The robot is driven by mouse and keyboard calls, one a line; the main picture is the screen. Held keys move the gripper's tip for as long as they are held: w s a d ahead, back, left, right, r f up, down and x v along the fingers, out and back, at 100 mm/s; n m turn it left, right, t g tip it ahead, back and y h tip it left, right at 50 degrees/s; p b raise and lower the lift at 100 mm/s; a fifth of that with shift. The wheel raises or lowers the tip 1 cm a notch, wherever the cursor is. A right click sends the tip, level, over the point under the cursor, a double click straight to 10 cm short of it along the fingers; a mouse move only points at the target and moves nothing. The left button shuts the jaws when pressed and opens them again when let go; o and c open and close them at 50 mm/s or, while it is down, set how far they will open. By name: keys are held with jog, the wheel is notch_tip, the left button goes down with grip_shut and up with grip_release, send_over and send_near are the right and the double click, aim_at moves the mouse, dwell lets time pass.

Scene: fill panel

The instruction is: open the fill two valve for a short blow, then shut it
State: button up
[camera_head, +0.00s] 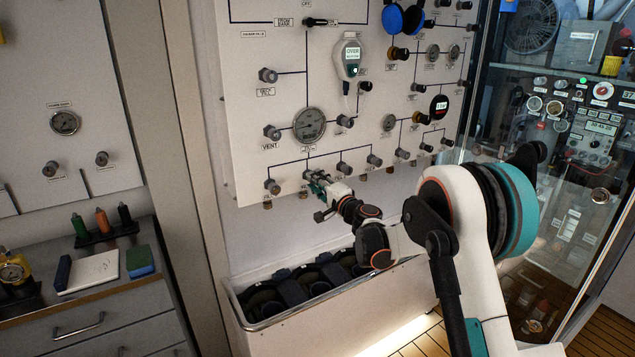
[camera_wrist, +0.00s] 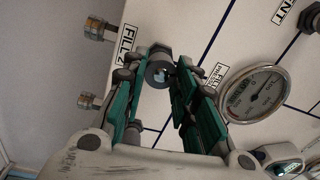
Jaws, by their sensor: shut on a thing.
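The fill two valve knob (camera_wrist: 158,72) is a small dark grey round knob on the white panel, beside the "FILL 2" label (camera_wrist: 127,42) in the wrist view. My gripper (camera_wrist: 167,70) has its green-padded fingers on either side of the knob and is shut on it. In the head view my gripper (camera_head: 318,183) is at the lower row of panel knobs and hides this knob. How far the valve is turned cannot be told. A round fill gauge (camera_wrist: 255,93) is on the panel to the right; it also shows in the head view (camera_head: 309,124).
Similar knobs flank my gripper, one at the left (camera_head: 272,186) and one at the right (camera_head: 343,168). A vent knob (camera_head: 272,132) is above left. A bin (camera_head: 236,303) holding dark items stands below the panel. A drawer unit (camera_head: 90,330) is at the left.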

jog(key=shift+f+m, duration=0.1)
jog(key=shift+m, duration=2.2)
jog(key=o, duration=1)
jog(key=shift+o, duration=0.2)
jog(key=v, duration=1.2)
jog(key=shift+s+a, duration=0.1)
